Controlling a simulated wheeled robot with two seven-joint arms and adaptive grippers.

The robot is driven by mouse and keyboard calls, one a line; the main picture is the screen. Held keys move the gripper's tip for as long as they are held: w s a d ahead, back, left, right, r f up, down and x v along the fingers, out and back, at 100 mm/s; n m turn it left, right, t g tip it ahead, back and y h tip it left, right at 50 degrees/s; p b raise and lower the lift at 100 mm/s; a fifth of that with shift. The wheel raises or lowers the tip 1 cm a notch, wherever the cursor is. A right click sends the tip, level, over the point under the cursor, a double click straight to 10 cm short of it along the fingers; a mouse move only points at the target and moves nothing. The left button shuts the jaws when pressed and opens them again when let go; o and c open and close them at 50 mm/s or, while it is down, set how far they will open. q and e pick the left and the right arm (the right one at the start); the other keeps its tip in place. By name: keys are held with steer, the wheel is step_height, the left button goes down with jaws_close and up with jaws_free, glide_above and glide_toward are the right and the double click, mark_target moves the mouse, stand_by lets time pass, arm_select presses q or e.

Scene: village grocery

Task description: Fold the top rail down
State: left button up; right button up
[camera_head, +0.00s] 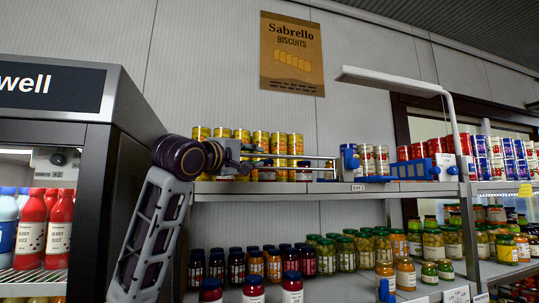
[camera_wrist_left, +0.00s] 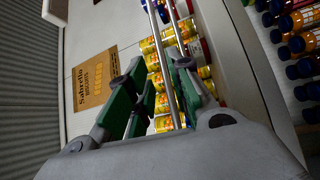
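The top rail (camera_head: 303,157) is a thin metal bar in front of the yellow cans on the top shelf, with a second bar below it. My left gripper (camera_head: 236,157) is at the rail's left end, seen from the side and small. In the left wrist view, the green fingers (camera_wrist_left: 155,80) stand apart, with the metal bars (camera_wrist_left: 166,60) running through the gap between them. I cannot tell whether a finger touches the rail. My right gripper is not in view.
Yellow cans (camera_head: 261,140) stand close behind the rail. A dark fridge (camera_head: 128,165) is at the left, near my left arm. Jars fill the lower shelf (camera_head: 332,287). A lamp post (camera_head: 456,125) rises at the right.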

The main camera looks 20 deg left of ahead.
mark_target(272, 157)
arm_select(q)
steer(key=shift+p+x, duration=1.8)
steer(key=shift+x, duration=3.25)
steer(key=shift+c, duration=0.2)
jaws_close()
